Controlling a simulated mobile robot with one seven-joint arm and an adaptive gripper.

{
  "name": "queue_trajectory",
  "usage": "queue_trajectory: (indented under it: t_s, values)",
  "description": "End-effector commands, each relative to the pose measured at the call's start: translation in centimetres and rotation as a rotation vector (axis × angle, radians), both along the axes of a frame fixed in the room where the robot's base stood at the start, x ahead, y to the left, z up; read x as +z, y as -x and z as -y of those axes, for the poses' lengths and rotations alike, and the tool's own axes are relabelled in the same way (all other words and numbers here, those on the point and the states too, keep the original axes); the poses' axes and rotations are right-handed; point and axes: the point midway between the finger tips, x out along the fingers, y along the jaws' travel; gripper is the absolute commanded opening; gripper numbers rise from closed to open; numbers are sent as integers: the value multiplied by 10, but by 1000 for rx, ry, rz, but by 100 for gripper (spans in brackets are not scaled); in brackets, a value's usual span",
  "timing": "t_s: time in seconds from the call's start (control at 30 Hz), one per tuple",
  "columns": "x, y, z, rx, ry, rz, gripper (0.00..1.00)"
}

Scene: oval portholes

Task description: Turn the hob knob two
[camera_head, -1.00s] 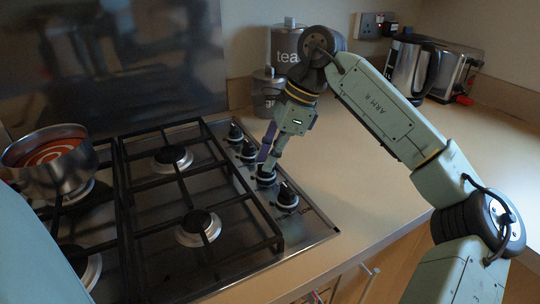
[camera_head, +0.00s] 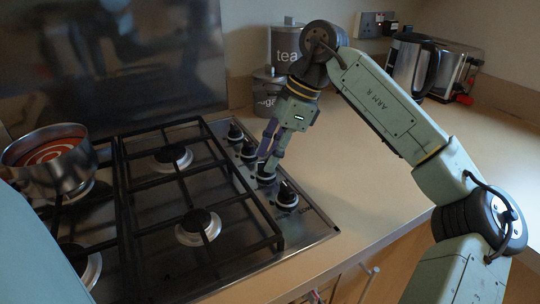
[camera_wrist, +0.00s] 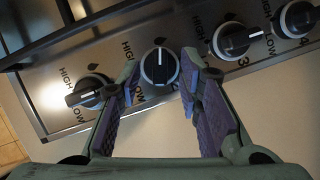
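Hob knob two (camera_wrist: 160,66) is a round black knob with a pale ring, and its white pointer line stands upright in the wrist view. In the head view it (camera_head: 265,177) is the second knob from the front, partly hidden by my fingers. My gripper (camera_wrist: 160,72) is open, with one purple-padded finger on each side of knob two. Narrow gaps show between pads and knob in the wrist view; I cannot tell how far down the fingers reach. In the head view my gripper (camera_head: 269,160) points down at the knob.
Knob one (camera_wrist: 85,92) and knob three (camera_wrist: 232,40) are close on either side, with knob four (camera_wrist: 298,18) beyond. Black pan supports (camera_head: 200,170) and a pot of red sauce (camera_head: 48,160) are to the left.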

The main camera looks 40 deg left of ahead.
Motion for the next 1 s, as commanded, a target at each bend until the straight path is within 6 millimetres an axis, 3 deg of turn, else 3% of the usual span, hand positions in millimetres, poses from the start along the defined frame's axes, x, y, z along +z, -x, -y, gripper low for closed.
queue_trajectory:
  t_s: [0.5,0.7,1.0]
  values:
    - [91,-28,25,-1,-1,1,32]
    - [104,-31,29,0,0,1,32]
    - [104,-32,29,1,-1,1,30]
